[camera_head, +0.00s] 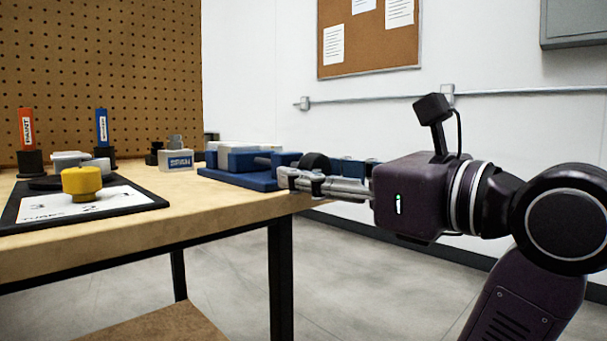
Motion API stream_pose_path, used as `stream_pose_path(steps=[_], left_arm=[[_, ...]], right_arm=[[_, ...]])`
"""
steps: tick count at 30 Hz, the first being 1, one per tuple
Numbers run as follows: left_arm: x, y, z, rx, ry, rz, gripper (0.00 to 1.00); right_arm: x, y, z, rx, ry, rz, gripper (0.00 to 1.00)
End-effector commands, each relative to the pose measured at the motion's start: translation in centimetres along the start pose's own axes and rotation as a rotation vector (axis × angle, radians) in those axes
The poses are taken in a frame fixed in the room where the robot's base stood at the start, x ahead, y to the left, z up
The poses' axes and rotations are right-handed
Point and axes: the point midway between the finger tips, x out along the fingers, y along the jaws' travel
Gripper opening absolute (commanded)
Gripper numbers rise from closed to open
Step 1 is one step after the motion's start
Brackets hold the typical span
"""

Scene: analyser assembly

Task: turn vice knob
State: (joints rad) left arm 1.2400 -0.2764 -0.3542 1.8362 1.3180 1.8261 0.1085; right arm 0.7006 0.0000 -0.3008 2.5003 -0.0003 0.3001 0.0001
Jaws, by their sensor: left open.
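The blue vice (238,178) sits at the right end of the wooden table, with a pale grey block between its jaws. Its dark round knob (315,161) is on the vice's right side, partly hidden by my gripper. My left gripper (287,179) reaches in from the right of the picture, its metal fingers pointing left at the knob. The fingers are open and lie around or just in front of the knob; I cannot tell whether they touch it. My right gripper is not in view.
A yellow knob-shaped piece (82,181) stands on a white card (50,209) marked with numbers, on a dark mat. Orange (26,128) and blue (102,127) upright tubes stand behind. The table (190,205) front is clear.

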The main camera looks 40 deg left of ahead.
Motion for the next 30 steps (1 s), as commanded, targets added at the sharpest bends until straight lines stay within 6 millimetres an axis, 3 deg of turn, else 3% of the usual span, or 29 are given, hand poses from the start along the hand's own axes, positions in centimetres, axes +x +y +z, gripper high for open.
stream_pose_path(steps=[6, 17, 30], left_arm=[[-0.03, -0.02, 0.03, 0.000, 0.000, -0.001, 0.45], [-0.02, -0.03, 0.01, 0.001, 0.000, -0.001, 0.05], [-0.02, -0.09, 0.00, -0.125, -0.004, -0.002, 0.05]], right_arm=[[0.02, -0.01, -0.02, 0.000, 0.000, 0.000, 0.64], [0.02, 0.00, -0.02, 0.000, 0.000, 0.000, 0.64], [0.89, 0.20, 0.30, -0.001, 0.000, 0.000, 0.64]])
